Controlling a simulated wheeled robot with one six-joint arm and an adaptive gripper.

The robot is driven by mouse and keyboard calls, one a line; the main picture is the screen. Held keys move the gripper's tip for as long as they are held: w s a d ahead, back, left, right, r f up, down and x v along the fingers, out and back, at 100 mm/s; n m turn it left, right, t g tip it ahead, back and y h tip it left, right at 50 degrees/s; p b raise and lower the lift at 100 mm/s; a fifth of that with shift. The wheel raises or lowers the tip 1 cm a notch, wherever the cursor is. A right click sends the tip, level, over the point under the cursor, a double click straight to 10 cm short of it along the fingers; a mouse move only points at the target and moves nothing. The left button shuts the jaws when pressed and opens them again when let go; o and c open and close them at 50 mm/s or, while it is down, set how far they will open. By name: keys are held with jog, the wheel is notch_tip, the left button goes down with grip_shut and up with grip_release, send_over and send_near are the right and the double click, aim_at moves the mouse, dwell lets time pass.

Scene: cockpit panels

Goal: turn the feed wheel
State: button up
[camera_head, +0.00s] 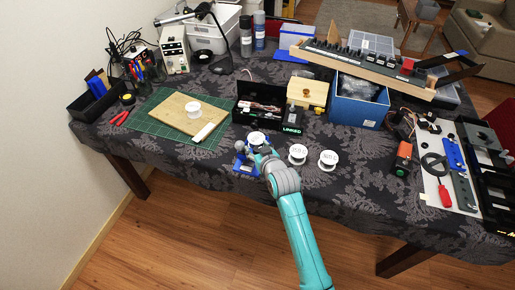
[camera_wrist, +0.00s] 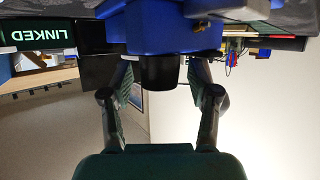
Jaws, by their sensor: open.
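A blue device (camera_head: 242,167) stands near the table's front edge, with a white spool (camera_head: 256,138) at its top. In the wrist view its blue body (camera_wrist: 150,27) fills the top middle. A black round knob (camera_wrist: 161,72), which looks like the feed wheel, sticks out of the blue body toward my gripper. My gripper (camera_wrist: 160,78) is open, one finger on each side of the knob, with gaps visible on both sides. In the head view my gripper (camera_head: 252,153) is at the device and partly hides it; the knob cannot be made out there.
A black open box (camera_head: 270,118) marked LINKED stands just behind the device. Two white spools (camera_head: 298,154) (camera_head: 328,160) lie to the right. A green mat (camera_head: 160,118) with a wooden board is to the left. Floor in front is clear.

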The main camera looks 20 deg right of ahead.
grip_shut()
jog(key=shift+m, duration=0.3)
jog(key=shift+m+g+h, duration=0.4)
jog(key=shift+m+h, duration=1.9)
jog(key=shift+h, duration=0.6)
jog(key=shift+m+g+h, duration=0.8)
jog(key=shift+m+h, duration=0.5)
jog(key=shift+d, duration=0.1)
